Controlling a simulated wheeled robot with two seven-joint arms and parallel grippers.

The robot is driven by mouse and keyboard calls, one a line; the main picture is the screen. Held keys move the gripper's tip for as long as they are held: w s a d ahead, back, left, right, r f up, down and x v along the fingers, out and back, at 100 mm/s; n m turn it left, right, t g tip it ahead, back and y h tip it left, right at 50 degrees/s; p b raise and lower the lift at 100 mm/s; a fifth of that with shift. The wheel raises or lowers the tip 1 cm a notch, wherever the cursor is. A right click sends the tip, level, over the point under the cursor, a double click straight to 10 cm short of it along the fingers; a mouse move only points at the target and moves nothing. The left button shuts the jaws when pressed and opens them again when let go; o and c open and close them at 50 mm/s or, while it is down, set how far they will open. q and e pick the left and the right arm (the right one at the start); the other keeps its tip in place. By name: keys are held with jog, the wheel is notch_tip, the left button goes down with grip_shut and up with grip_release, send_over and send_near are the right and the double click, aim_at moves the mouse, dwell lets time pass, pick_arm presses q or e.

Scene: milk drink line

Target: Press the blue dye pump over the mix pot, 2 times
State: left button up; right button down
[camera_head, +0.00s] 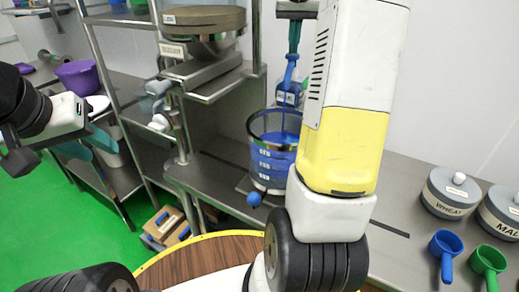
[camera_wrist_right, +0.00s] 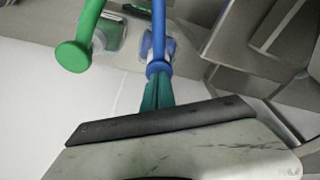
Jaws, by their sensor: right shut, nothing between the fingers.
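The blue dye pump (camera_head: 290,72) stands at the back of the counter, its bottle (camera_head: 289,97) below its head. My right gripper (camera_head: 293,42) is shut and empty, its green fingers pointing down right over the pump head. In the right wrist view, the fingertips (camera_wrist_right: 157,92) meet the top of the blue pump (camera_wrist_right: 156,68) or overlap it; contact is not certain. The mix pot (camera_head: 262,162), clear with blue bands, stands in front of the pump. A thin blue streak shows inside it. My left gripper (camera_head: 20,160) is at the far left, away from everything; its jaws are unclear.
A green pump (camera_wrist_right: 75,55) stands beside the blue one in the wrist view. A blue knob (camera_head: 254,199) sticks out below the pot. A scale with a pan (camera_head: 205,42) is left. Wheat canister (camera_head: 452,192), blue scoop (camera_head: 446,246) and green scoop (camera_head: 488,260) are right.

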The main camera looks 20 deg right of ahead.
jog(key=shift+f, duration=0.1)
jog(key=shift+w+v, duration=0.15)
jog(key=shift+v, duration=0.5)
jog(key=shift+w+v, duration=0.1)
jog(key=shift+v, duration=0.55)
jog(key=shift+d, duration=0.1)
jog(key=shift+s+x, duration=0.1)
jog(key=shift+x, duration=0.55)
jog(key=shift+s+x, duration=0.15)
jog(key=shift+x, duration=0.5)
jog(key=shift+w+v, duration=0.15)
jog(key=shift+v, duration=0.5)
jog(key=shift+w+v, duration=0.1)
jog(key=shift+v, duration=0.55)
jog(key=w+v, duration=0.1)
jog(key=v, duration=0.5)
jog(key=shift+d, duration=0.2)
